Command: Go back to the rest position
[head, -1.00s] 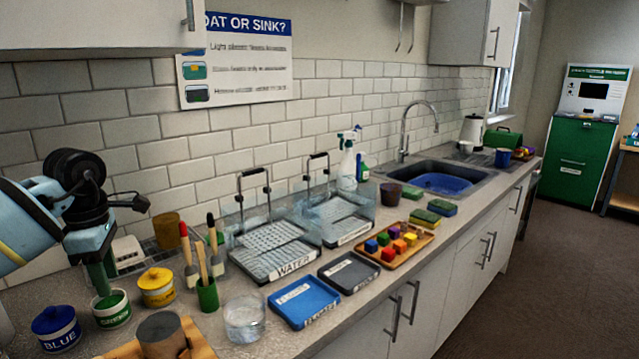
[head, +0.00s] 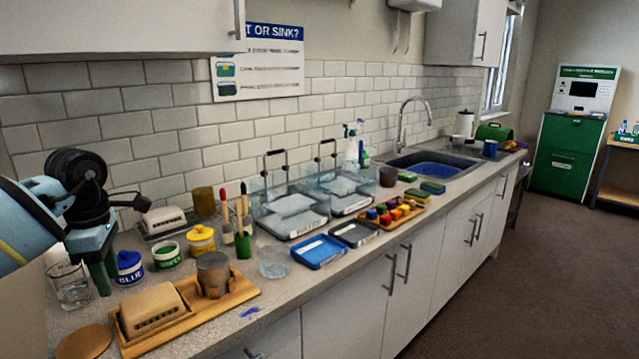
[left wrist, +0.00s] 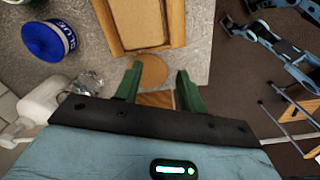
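My left gripper (head: 103,278) hangs over the near left end of the counter (head: 215,330) in the head view. Its green fingers point down, close to the blue-lidded jar (head: 130,268) and a clear glass (head: 72,285). In the left wrist view the left gripper (left wrist: 159,69) has its two fingers apart with nothing held between them; a round wooden disc lies below. My right gripper does not show in the head view. Blue and black links, probably of my right arm, show at the upper right of the left wrist view, but its fingers cannot be made out clearly.
A wooden tray (head: 242,297) with a beige block (head: 152,308) and a grey-brown cylinder (head: 214,273) lies near the gripper. Green-lidded (head: 167,255) and yellow-lidded (head: 201,240) jars stand behind. Water bins, trays and a sink (head: 430,167) line the counter.

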